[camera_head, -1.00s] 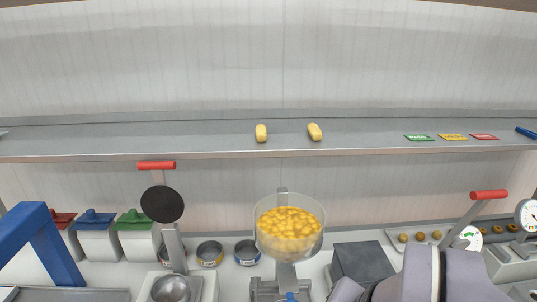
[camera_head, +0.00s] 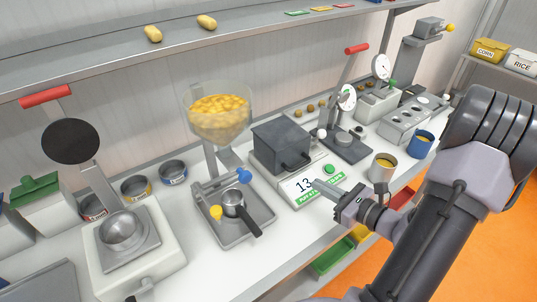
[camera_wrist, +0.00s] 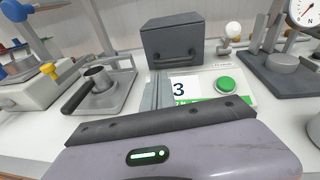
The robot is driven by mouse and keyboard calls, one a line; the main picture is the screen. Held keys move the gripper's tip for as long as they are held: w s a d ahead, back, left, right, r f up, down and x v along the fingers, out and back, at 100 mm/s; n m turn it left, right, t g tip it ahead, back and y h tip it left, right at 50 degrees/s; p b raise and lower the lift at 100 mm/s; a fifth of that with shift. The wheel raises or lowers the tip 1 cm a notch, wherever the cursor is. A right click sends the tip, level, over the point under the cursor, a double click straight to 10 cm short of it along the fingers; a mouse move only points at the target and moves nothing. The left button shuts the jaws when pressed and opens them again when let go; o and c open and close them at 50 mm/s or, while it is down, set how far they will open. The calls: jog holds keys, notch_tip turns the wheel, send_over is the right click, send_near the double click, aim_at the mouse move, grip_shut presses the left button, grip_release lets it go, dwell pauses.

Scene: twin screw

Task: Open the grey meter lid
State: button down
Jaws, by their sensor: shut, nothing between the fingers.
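The meter (camera_head: 318,180) is a white unit with a display reading 13 and a green button. On it sits a dark grey box with its grey lid (camera_head: 282,128) closed and a handle on its front. In the wrist view the grey lid (camera_wrist: 183,22) is at the top centre, with the handle facing me. My gripper (camera_head: 322,184) is shut and empty. Its fingertips are just in front of the box, over the display panel, and appear apart from the handle. In the wrist view its fingers (camera_wrist: 158,88) partly cover the display's left side.
A press with a clear hopper of yellow pieces (camera_head: 218,112) and a black-handled cup (camera_head: 240,212) stands left of the meter. A red-handled press with a gauge (camera_head: 347,98) stands to the right. A tan cup (camera_head: 383,167) is close to my wrist.

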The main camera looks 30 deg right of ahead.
jog(key=shift+s+d+f+m+t+h, duration=0.15)
jog(key=shift+s+d+f+m+h, duration=0.2)
jog(key=shift+d+f+m+h, duration=0.15)
jog(key=shift+s+d+f+m+t+h, duration=0.15)
jog(key=shift+s+d+f+m+h, duration=0.1)
jog(key=shift+s+d+m+h, duration=0.25)
jog(key=shift+w+d+f, duration=0.25)
jog(key=shift+w+d, duration=0.05)
jog(key=b, duration=0.2)
send_near(295, 164)
jog(key=w, duration=0.4)
jog(key=shift+a+f, duration=0.3)
jog(key=shift+r, duration=0.1)
